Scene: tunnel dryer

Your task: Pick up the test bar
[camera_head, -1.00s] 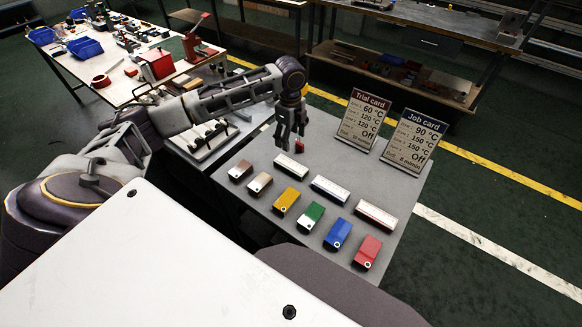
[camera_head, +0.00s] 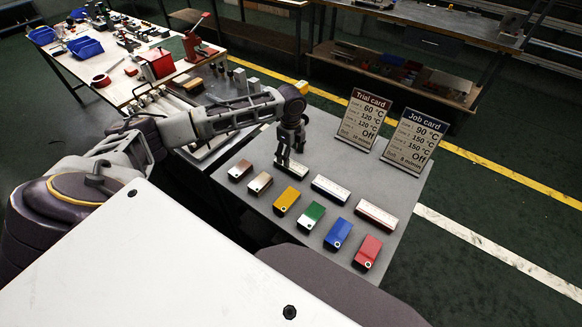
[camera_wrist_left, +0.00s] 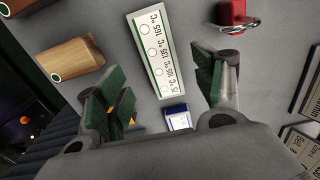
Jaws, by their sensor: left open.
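A white-topped bar with a green edge, marked with circles and temperatures, lies on the grey table (camera_head: 400,235). It shows in the left wrist view (camera_wrist_left: 154,50) and, partly behind my fingers, in the head view (camera_head: 295,170). My left gripper (camera_head: 285,160) is open just above this bar. In the wrist view its pads stand on either side of the bar, apart from it (camera_wrist_left: 158,92). Two similar bars lie nearby, one blue-edged (camera_head: 330,189) and one red-edged (camera_head: 376,214). None is labelled test bar. My right gripper is not in view.
A row of blocks lies in front: brown (camera_head: 241,170), tan (camera_head: 260,183), yellow (camera_head: 286,199), green-white (camera_head: 311,214), blue (camera_head: 338,234) and red (camera_head: 367,251). The trial card (camera_head: 361,118) and job card (camera_head: 411,136) stand behind. A red ringed object (camera_wrist_left: 230,12) lies near the bar.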

